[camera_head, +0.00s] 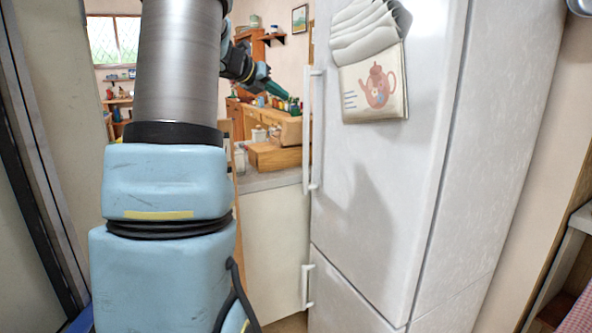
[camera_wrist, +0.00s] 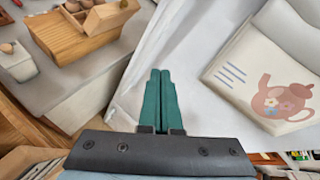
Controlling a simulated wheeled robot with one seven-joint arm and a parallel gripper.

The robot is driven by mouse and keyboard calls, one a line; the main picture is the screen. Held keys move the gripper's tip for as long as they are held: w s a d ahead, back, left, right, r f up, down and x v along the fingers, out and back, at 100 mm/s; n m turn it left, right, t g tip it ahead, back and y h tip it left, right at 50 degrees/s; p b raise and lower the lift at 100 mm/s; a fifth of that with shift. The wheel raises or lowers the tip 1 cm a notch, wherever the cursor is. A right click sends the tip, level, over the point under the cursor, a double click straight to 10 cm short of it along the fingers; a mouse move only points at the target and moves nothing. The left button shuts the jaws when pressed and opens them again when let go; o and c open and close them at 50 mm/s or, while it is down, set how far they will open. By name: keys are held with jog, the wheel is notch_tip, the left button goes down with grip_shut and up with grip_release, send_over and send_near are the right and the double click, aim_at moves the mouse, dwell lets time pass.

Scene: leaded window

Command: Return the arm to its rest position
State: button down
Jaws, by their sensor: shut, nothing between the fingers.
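My gripper (camera_wrist: 160,76) shows in the wrist view with its two green fingers pressed together and nothing between them. In the head view my gripper (camera_head: 277,90) is small and partly behind my own arm, left of the fridge's upper handle and pointing to the right. My arm rises through the left half of the head view, with its steel link upright and its blue joints below. The arm is raised and extends forward.
A white fridge (camera_head: 390,180) with closed doors stands close on the right. A wooden box (camera_wrist: 75,35) sits on the counter (camera_head: 270,180) left of the fridge. A leaded window (camera_head: 112,40) is behind.

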jog(key=s+a+f+n+y, duration=0.35)
jog(key=f+n, duration=0.25)
jog(key=n, duration=0.6)
jog(key=s+a+f+n+y, duration=0.2)
jog(key=s+f+n+y, duration=0.4)
jog(key=n, duration=0.6)
jog(key=s+d+f+n+g, duration=0.1)
jog(key=s+f+n+g, duration=0.3)
jog(key=s+f+n, duration=0.3)
jog(key=s+d+f+n+g+h, duration=0.1)
jog(key=s+f+n, duration=0.5)
jog(key=s, duration=1)
jog(key=d+f+g, duration=0.1)
jog(key=g, duration=0.1)
jog(key=shift+s+d+n+g, duration=0.2)
jog(key=shift+n+g, duration=0.2)
